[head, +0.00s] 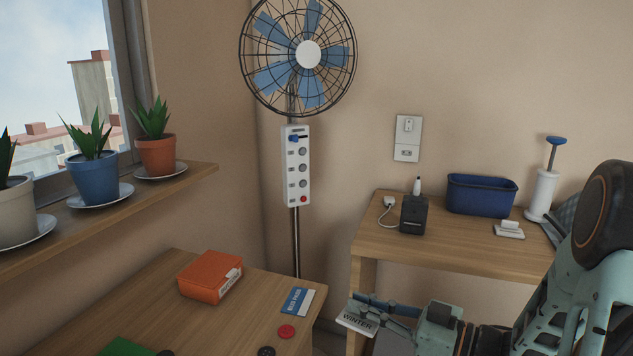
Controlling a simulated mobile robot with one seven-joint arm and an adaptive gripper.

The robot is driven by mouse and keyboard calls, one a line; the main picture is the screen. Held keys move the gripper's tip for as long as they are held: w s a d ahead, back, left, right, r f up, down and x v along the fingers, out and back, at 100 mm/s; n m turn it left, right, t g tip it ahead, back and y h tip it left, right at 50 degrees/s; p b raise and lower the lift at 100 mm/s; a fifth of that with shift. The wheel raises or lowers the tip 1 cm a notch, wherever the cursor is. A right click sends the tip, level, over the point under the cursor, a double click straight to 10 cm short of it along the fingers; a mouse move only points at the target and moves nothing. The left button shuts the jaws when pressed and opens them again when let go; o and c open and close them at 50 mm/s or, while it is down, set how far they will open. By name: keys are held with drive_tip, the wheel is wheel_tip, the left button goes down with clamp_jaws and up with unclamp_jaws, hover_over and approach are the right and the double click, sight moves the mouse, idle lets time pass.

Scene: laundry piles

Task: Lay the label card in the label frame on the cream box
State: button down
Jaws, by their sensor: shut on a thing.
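A white label card (355,323) with the word WINTER is at the tips of my gripper (369,311), to the right of the near table's edge. My gripper is shut on the card and holds it roughly flat, in front of the back table's left leg. I see no cream box and no label frame in this view.
The near table (235,318) holds an orange box (209,279), a blue-and-white card (298,301), a red disc (286,331) and dark discs. A fan (308,54) stands behind.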

drive_tip(key=w+d+f, duration=0.1)
drive_tip(key=d+f, duration=0.3)
drive_tip(key=f, duration=0.2)
wheel_tip(320, 180, up, 28)
drive_tip(key=m+t+h+p, duration=0.6)
drive_tip(key=p, duration=2.8)
drive_tip(key=shift+w+d+h, duration=0.2)
drive_tip(key=shift+d+h, duration=0.05)
drive_tip(key=shift+h, duration=0.15)
drive_tip(key=shift+f, duration=0.1)
drive_tip(key=shift+a, duration=0.15)
